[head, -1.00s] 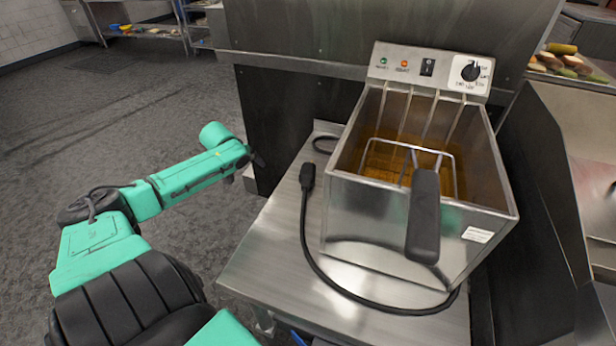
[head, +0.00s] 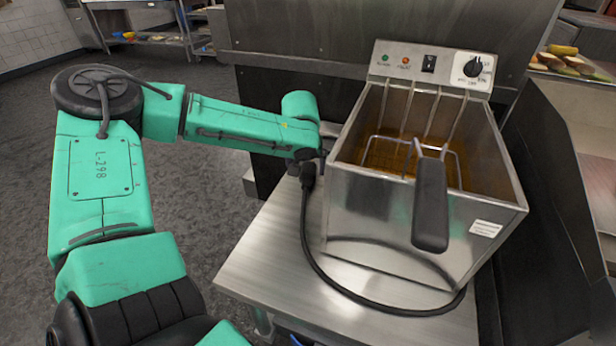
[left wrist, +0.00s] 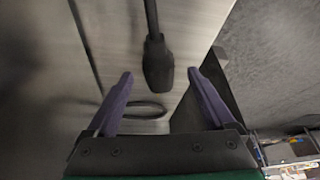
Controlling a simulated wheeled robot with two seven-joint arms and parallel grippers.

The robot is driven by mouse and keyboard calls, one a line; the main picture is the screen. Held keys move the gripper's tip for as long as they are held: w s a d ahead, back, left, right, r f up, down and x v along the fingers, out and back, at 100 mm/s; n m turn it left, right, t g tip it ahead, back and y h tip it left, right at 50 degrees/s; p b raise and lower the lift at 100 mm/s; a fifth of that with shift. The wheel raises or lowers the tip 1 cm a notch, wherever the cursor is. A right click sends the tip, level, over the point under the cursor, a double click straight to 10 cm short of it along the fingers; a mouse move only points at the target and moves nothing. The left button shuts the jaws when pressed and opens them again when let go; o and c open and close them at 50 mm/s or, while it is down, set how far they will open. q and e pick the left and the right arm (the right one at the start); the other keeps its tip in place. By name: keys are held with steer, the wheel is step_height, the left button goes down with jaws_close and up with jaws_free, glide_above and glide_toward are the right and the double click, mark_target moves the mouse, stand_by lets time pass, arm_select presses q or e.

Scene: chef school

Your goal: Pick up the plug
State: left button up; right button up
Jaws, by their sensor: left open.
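The black plug (head: 308,175) lies on the steel table at the left of the fryer, at the end of a black cord (head: 326,277). In the left wrist view the plug (left wrist: 157,65) points toward my left gripper (left wrist: 163,85). That gripper is open, its two purple fingers spread to either side of the plug's end, and it holds nothing. In the head view my left gripper (head: 318,157) is just beyond the plug and mostly hidden by my arm. I cannot tell the height between gripper and plug. My right gripper is not in view.
The steel fryer (head: 384,232) stands on the table (head: 262,262), close to the right of the plug. A basket with a black handle (head: 430,205) sits in it. The table's front left is clear.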

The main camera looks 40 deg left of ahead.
mark_target(307, 173)
arm_select(q)
steer(key=x, duration=0.3)
steer(key=shift+w+d+f, duration=0.1)
steer(key=shift+f, duration=0.05)
steer(key=shift+c, duration=1.2)
jaws_close()
